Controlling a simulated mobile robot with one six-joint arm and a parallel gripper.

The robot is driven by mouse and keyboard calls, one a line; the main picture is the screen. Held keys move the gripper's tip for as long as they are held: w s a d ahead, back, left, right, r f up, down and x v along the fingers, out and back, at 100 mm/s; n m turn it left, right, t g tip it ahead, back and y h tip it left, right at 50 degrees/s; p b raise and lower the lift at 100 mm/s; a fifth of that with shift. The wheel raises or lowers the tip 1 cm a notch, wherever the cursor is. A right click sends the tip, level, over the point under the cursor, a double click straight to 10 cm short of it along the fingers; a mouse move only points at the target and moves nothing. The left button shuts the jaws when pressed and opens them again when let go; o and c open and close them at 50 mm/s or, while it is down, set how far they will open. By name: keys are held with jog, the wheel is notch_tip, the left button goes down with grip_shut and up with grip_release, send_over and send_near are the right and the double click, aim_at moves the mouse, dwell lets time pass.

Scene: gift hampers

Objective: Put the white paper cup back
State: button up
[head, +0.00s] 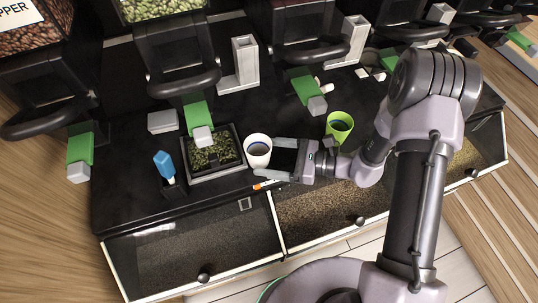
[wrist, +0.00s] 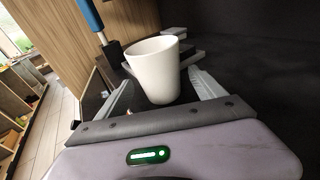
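The white paper cup (head: 258,148) stands upright on the black counter, just right of the tray of green bits. In the wrist view the cup (wrist: 155,72) is near the picture's middle, with a finger on either side. My gripper (head: 264,157) is low at the counter and reaches left to the cup. In the wrist view its fingers (wrist: 160,88) are spread wider than the cup, with a visible gap on the right side. Contact on the left side is hard to tell. The cup's lower part is partly hidden in the head view.
A black tray (head: 240,168) of green bits stands close left of the cup. A blue-handled tool (head: 164,165) stands farther left. A lime green cup (head: 340,122) is behind my gripper. A thin orange-and-white item (head: 267,184) lies in front. Dispensers with green handles (head: 197,117) overhang the back.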

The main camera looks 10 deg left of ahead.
jog(key=shift+r, duration=0.15)
jog(key=d+p, duration=0.1)
jog(key=d, duration=0.3)
jog(key=d+r+p, duration=0.1)
jog(key=d, duration=0.3)
jog(key=d+p, duration=0.1)
jog(key=d, duration=0.3)
jog(key=shift+r+p, duration=0.35)
jog(key=shift+r, duration=0.05)
jog(key=s+d+r+n+t+h, duration=0.2)
jog(key=s+r+n+h, duration=0.4)
jog(key=r, duration=0.6)
jog(key=s+d+r+n+t+h, duration=0.3)
jog(key=s+d+r+n+h, duration=0.2)
jog(key=r, duration=0.7)
jog(key=s+n+h, duration=0.2)
jog(key=h, duration=0.1)
jog(key=shift+s+r+n+t, duration=0.2)
jog(key=shift+r+n+t, duration=0.1)
jog(key=shift+n, duration=0.1)
